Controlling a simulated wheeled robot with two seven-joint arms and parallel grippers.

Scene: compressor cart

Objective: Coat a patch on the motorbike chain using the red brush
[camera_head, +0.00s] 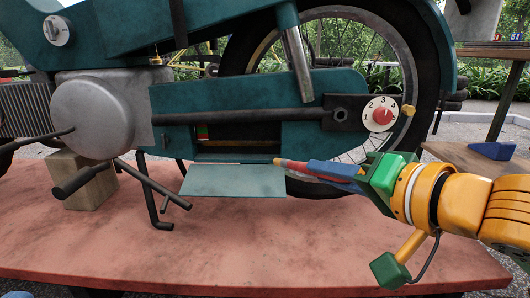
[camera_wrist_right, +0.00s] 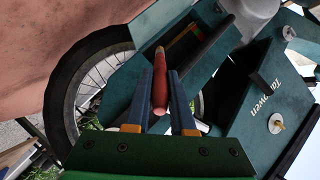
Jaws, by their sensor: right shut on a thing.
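My right gripper (camera_head: 318,170) comes in from the right and is shut on the red brush (camera_head: 295,164). In the right wrist view the brush (camera_wrist_right: 159,85) sticks out between the two blue fingers (camera_wrist_right: 158,75), its pale tip pointing away from the palm. In the head view the tip points left, at the lower edge of the opening in the teal chain case (camera_head: 285,137) of the motorbike (camera_head: 185,75). I cannot tell whether it touches anything. A brown strip (camera_head: 236,143), perhaps the chain, shows inside the opening, with small red and green marks at its left. My left gripper is out of view.
A light teal flap (camera_head: 232,181) sticks out below the opening, just under the brush tip. A dial with a red knob (camera_head: 382,116) sits right of the case, above my right gripper. A pedal (camera_head: 84,181) and stand legs (camera_head: 152,190) are at left. The reddish platform (camera_head: 250,245) is clear in front.

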